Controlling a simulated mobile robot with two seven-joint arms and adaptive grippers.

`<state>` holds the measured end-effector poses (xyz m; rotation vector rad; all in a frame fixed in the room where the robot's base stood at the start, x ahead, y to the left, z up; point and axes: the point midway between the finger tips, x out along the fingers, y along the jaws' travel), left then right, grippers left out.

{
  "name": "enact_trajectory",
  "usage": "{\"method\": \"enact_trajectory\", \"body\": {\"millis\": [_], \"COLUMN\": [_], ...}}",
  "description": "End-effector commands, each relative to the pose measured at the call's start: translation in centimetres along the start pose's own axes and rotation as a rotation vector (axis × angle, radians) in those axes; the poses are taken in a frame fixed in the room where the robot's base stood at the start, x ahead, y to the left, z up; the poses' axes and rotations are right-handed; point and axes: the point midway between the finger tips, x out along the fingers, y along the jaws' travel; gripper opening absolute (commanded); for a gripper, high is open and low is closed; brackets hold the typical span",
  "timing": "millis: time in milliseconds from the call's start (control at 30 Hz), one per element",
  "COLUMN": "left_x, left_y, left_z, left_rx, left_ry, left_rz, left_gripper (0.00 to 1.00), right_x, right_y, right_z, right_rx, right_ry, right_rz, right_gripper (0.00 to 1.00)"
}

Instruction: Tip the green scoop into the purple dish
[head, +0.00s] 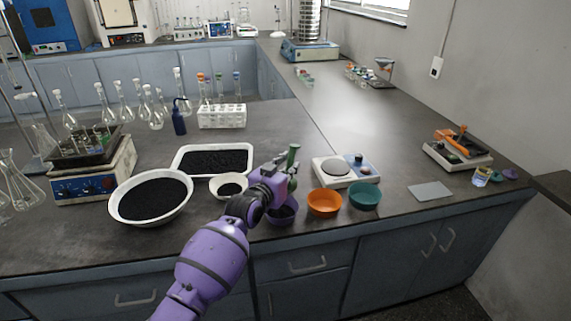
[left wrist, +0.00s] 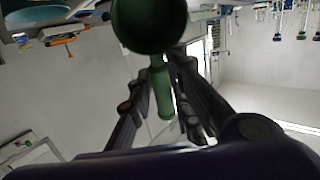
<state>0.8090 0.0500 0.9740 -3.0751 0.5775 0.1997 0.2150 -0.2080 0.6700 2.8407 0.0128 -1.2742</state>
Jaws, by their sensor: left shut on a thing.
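The green scoop (head: 292,157) is held in my left gripper (head: 279,175), over the bench's front part. In the left wrist view the scoop's dark green bowl (left wrist: 149,22) is at the top, with its lighter handle between the two black fingers of my left gripper (left wrist: 168,85). The purple dish (head: 283,213) stands on the bench just below the gripper and is partly hidden by it. Whether the scoop or the dish holds anything cannot be seen. My right gripper is not in view.
An orange dish (head: 324,202) and a teal dish (head: 364,195) stand right of the purple dish. A balance (head: 343,170) is behind them. A small white bowl (head: 229,187), a large bowl (head: 151,198) and a tray (head: 213,160) of black grains stand to the left.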

Motion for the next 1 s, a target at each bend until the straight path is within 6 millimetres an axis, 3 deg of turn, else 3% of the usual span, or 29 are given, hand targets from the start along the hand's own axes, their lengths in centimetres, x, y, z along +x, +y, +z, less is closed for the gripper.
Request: {"method": "enact_trajectory", "body": {"millis": [33, 100, 367, 567, 800, 1000], "left_x": [0.2, 0.6, 1.0, 1.1, 2.1, 3.7], "left_y": [0.0, 0.1, 0.1, 0.2, 0.4, 0.6], "left_z": [-1.5, -1.8, -0.4, -0.5, -1.6, -0.9], "left_rx": [0.008, 0.014, 0.019, 0.02, 0.044, 0.073], "left_ry": [-0.011, -0.056, -0.12, -0.128, -0.244, -0.447], "left_rz": [-0.001, -0.003, -0.005, -0.005, -0.008, -0.017], "left_gripper": [0.0, 0.0, 0.0, 0.0, 0.0, 0.0], "right_x": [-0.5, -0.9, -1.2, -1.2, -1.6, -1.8], "right_y": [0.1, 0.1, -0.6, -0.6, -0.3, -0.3], "right_z": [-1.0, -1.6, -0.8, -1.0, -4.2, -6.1], "right_rx": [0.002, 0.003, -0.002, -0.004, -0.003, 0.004], "right_ry": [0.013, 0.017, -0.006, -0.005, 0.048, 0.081], "right_rz": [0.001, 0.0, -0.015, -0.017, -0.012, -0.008], "right_gripper": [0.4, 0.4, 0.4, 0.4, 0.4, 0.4]}}
